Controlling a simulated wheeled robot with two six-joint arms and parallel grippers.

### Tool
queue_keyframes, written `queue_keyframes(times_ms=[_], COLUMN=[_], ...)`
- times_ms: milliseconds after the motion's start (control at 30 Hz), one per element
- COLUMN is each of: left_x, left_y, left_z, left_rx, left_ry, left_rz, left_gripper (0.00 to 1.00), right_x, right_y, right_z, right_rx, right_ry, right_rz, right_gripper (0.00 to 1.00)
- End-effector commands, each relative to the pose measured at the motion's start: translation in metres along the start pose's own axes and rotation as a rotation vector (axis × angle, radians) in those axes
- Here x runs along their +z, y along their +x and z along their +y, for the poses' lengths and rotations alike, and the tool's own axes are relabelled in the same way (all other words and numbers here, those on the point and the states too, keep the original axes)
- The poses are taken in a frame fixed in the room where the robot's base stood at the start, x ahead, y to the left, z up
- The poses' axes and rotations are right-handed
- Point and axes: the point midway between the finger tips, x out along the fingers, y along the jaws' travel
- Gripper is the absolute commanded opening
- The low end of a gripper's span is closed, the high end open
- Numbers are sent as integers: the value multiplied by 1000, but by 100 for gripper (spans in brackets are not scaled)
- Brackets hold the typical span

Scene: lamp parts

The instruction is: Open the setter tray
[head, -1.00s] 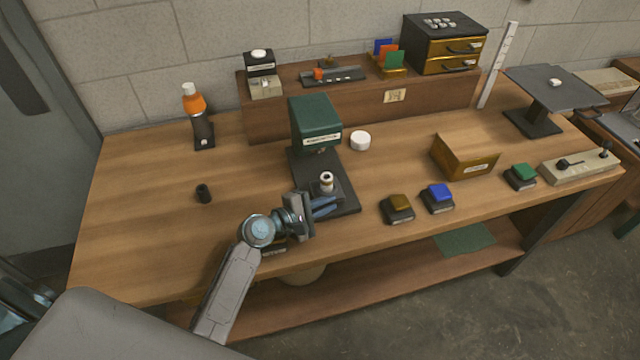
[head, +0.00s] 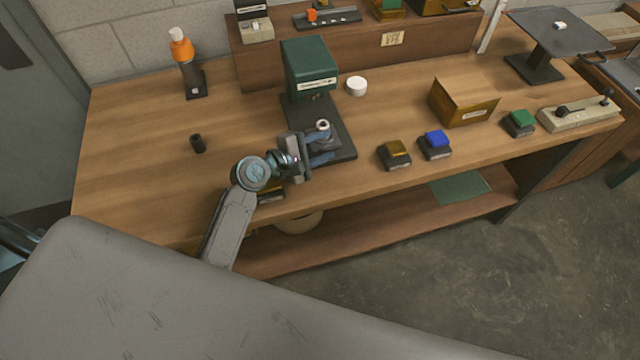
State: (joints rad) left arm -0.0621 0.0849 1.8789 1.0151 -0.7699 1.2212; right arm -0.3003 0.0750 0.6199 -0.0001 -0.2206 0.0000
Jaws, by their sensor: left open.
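The setter is a green-headed machine (head: 309,68) on a black base plate (head: 343,152), in the middle of the bench in the head view. A dark block, which looks like its tray (head: 331,141), sits on the base below the head and carries a small silver ring-topped part (head: 323,126). My left gripper (head: 319,152) is open, with its blue fingers at the near left side of that block. I cannot tell whether the fingers touch it, since they partly hide its near side. My right gripper is not in view.
A brown button (head: 396,149) and a blue button (head: 435,141) stand right of the setter, with an amber bin (head: 463,104) behind. A white round cap (head: 356,86) lies beside the setter. A small black cylinder (head: 198,144) and orange-topped bottle (head: 185,62) stand left. The left bench is mostly clear.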

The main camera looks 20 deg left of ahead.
Motion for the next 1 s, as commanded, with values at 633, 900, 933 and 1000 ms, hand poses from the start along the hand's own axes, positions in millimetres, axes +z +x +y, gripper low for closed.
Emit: queue_keyframes(times_ms=[633,900,933,1000], left_x=[94,107,107,107], left_y=[-89,-101,-101,-101], left_z=[-57,-65,-65,-65], left_rx=[14,12,12,12], left_ry=[0,3,4,4], left_rz=[-4,-4,-4,-4], left_gripper=[31,31,31,31], right_x=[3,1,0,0], right_y=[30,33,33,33], right_z=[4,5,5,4], right_rx=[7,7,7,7], right_ry=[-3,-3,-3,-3], right_rz=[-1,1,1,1], right_gripper=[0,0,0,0])
